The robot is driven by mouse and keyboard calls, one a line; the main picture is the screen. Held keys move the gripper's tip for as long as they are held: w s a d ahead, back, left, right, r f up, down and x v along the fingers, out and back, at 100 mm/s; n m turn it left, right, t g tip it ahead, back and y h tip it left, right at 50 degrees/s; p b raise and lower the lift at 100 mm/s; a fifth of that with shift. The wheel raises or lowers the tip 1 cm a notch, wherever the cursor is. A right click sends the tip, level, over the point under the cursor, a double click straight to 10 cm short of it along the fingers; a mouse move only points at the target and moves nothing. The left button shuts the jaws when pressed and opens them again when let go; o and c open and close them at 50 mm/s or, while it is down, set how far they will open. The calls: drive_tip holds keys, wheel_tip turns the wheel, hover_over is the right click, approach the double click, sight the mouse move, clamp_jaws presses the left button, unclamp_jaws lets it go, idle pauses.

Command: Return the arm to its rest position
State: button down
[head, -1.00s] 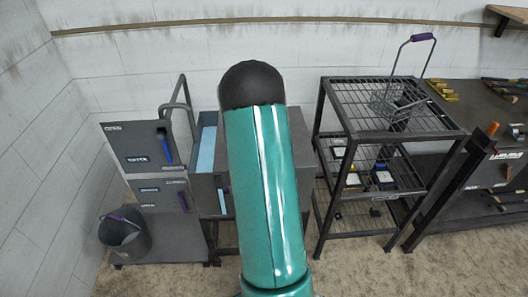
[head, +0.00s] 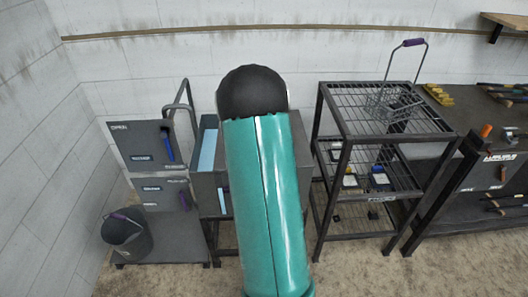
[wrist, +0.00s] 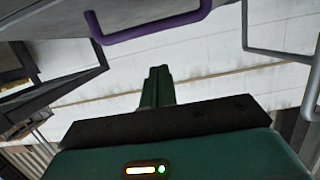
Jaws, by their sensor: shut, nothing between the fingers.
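My teal arm with its black rounded joint (head: 252,92) stands upright in the middle of the head view and hides part of the furniture behind it. My gripper is hidden in the head view. In the wrist view my gripper (wrist: 158,72) shows as narrow green fingers held together, with nothing between them. A purple handle (wrist: 150,27) on a grey surface is at the top of the wrist view, apart from the fingers.
A grey cabinet (head: 143,146) and bucket (head: 127,236) stand at left. A grey unit with an open, blue-lined drawer (head: 207,150) is behind my arm. A black wire rack (head: 345,140) holds a wire basket (head: 392,103). A dark workbench (head: 470,110) is at right.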

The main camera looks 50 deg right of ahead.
drive_tip(key=s+a+f, duration=0.4)
drive_tip(key=a+f, duration=0.1)
drive_tip(key=shift+s, duration=0.15)
drive_tip(key=w+a+r+n+y, duration=0.2)
drive_tip(key=w+a+r+y, duration=0.15)
drive_tip(key=a+r, duration=0.5)
drive_tip(key=w+a+r+n+y, duration=0.25)
drive_tip(key=w+a+r, duration=0.3)
drive_tip(key=a, duration=0.55)
drive_tip(key=s+a+r+n+g+y, duration=0.2)
drive_tip(key=s+a+r, duration=0.3)
drive_tip(key=s+a, duration=0.4)
drive_tip(key=s+a+r+n+g+y, duration=0.2)
drive_tip(key=s+a+r, duration=0.4)
drive_tip(key=a, duration=0.5)
drive_tip(key=s+n+y, duration=0.1)
drive_tip(key=s, duration=0.1)
drive_tip(key=shift+s+a, duration=0.2)
drive_tip(key=shift+s, duration=0.2)
